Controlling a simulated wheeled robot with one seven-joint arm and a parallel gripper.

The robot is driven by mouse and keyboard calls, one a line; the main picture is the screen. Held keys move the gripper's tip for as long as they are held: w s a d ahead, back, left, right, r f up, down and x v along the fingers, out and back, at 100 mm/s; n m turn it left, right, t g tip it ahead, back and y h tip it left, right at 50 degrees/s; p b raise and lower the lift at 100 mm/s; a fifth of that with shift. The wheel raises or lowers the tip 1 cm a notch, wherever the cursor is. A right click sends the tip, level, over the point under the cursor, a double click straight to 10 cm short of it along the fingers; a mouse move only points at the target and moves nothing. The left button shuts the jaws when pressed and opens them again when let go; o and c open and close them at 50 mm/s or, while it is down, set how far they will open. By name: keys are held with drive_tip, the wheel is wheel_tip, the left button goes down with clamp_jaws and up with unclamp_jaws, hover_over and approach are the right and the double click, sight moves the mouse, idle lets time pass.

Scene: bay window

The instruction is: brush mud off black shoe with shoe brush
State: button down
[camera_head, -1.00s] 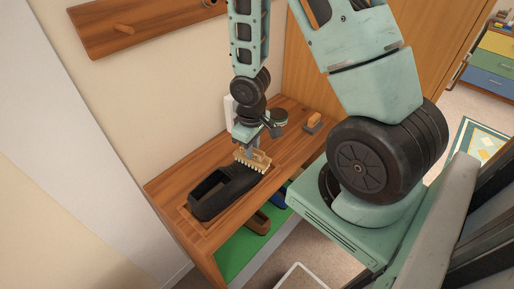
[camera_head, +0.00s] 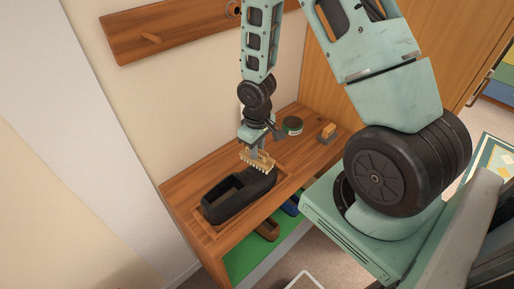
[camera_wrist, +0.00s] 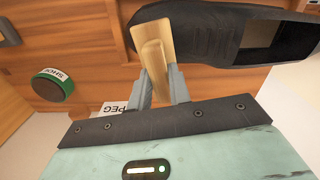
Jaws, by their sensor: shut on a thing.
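The black shoe (camera_head: 232,195) lies on the wooden bench (camera_head: 185,187) inside a shallow framed area, its opening toward the left and its toe toward the right. It also shows at the top right of the wrist view (camera_wrist: 215,35). I cannot make out mud on it. My gripper (camera_head: 257,150) is shut on the shoe brush (camera_head: 259,161), a pale wooden piece with a row of light bristles pointing down. The brush is at the shoe's toe; whether the bristles touch is unclear. In the wrist view, the fingers (camera_wrist: 160,85) grip the brush's handle (camera_wrist: 155,60).
A round green-sided tin (camera_head: 292,125) stands on the bench behind my gripper. A brown-topped block (camera_head: 327,132) sits farther right. Brown and blue shoes are on the green lower shelf (camera_head: 243,259). A peg rail (camera_head: 165,32) is on the wall, and a wooden cabinet stands at right.

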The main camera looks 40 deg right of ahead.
sight(266, 157)
drive_tip(key=shift+s+f+b, duration=0.15)
drive_tip(key=shift+s+b, duration=0.45)
drive_tip(key=shift+s, duration=1.3)
drive_tip(key=shift+s+b, duration=0.35)
drive_tip(key=shift+s, duration=1.05)
drive_tip(key=shift+w+r+p, duration=0.15)
drive_tip(key=shift+w+p, duration=0.2)
drive_tip(key=shift+w, duration=0.25)
drive_tip(key=shift+w+r+p, duration=0.15)
drive_tip(key=shift+w+p, duration=0.15)
drive_tip(key=shift+w, duration=0.3)
drive_tip(key=shift+w+f+p, duration=0.15)
drive_tip(key=shift+w+p, duration=0.6)
drive_tip(key=shift+w, duration=1.7)
wheel_tip(266, 157, up, 8)
drive_tip(key=p, duration=0.7)
